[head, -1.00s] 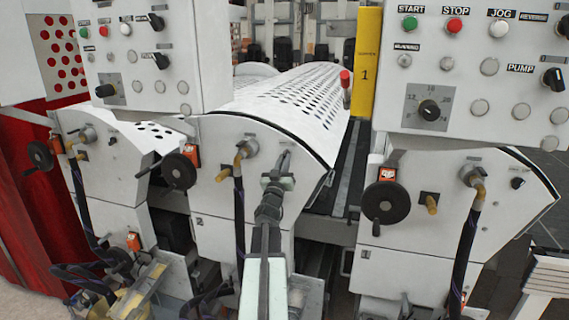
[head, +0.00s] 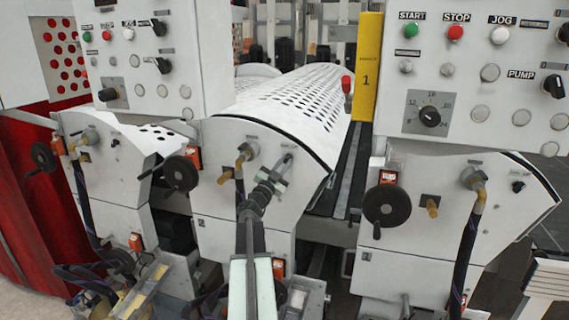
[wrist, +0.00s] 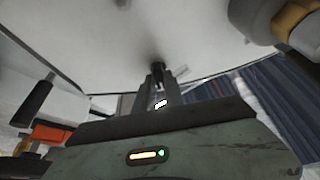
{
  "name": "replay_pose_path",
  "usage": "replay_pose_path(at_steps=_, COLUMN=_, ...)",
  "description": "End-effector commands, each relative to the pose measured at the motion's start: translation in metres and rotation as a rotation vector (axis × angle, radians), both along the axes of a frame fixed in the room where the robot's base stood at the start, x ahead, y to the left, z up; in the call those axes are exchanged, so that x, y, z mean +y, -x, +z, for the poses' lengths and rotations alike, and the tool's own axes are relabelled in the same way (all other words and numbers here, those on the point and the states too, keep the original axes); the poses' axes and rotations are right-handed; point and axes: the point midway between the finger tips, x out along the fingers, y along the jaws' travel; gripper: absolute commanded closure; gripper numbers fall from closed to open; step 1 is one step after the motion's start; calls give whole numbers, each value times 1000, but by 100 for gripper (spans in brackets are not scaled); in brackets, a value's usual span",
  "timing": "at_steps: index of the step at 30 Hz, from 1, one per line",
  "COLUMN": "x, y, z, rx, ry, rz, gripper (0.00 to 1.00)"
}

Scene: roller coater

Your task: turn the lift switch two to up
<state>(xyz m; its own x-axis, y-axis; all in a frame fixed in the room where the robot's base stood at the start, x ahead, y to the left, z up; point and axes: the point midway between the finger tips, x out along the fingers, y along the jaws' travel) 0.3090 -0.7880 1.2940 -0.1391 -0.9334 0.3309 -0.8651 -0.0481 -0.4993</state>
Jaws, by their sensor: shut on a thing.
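The lift switch two is a small black knob on the curved white side panel of the middle machine unit, marked 2. In the wrist view the knob (wrist: 158,68) shows at the fingertips, against the white panel. My gripper (head: 284,165) reaches up to the panel in the head view and covers most of the switch. In the wrist view my gripper (wrist: 160,82) is shut on the knob. Which way the knob points cannot be read, as the fingers hide it.
A brass elbow fitting (head: 243,155) with a black hose sits left of my gripper. A black handwheel (head: 180,173) is further left. The right unit carries a similar small black switch (head: 517,186). Control boxes with buttons (head: 470,80) hang above the units.

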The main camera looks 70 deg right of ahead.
Motion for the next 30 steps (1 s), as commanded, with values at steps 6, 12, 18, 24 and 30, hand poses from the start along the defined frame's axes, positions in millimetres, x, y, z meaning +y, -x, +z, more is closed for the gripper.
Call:
replay_pose_path(at_steps=6, x=0, y=-1, z=0, rx=-16, ry=1, rz=0, gripper=100)
replay_pose_path(at_steps=12, x=0, y=0, z=0, rx=-17, ry=0, rz=0, gripper=100)
replay_pose_path(at_steps=18, x=0, y=0, z=0, rx=-17, ry=0, rz=0, gripper=65)
replay_pose_path(at_steps=24, x=-1, y=1, z=0, rx=-16, ry=0, rz=0, gripper=65)
replay_pose_path(at_steps=30, x=6, y=0, z=-3, rx=-17, ry=-1, rz=0, gripper=65)
